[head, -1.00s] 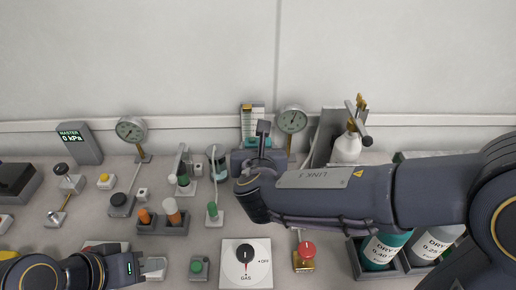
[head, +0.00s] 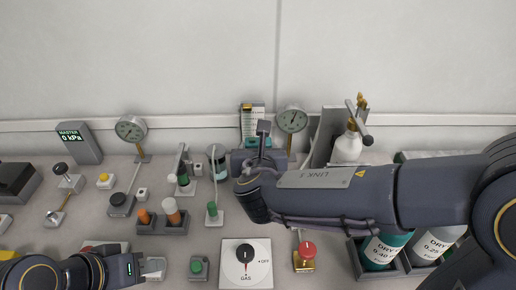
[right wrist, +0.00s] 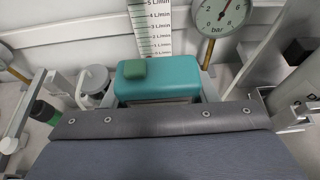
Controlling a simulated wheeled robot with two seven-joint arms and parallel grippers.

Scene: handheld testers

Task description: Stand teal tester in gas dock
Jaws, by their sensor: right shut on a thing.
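The teal tester (right wrist: 158,78), with a green button on top, is upright at the middle of the right wrist view. My right gripper (right wrist: 160,102) is shut on it; its grey body fills the bottom of that view and hides the tester's lower part. In the head view, a teal patch (head: 249,142) shows beside my right wrist, below a scaled flow tube (head: 253,118). The gas dock cannot be made out clearly; the tester's base and what it rests on are hidden.
A pressure gauge (head: 292,120) stands right of the flow tube, against the wall. A gas knob plate (head: 262,249), a red button (head: 307,249) and a green button (head: 198,266) lie in front. My right forearm covers the middle right.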

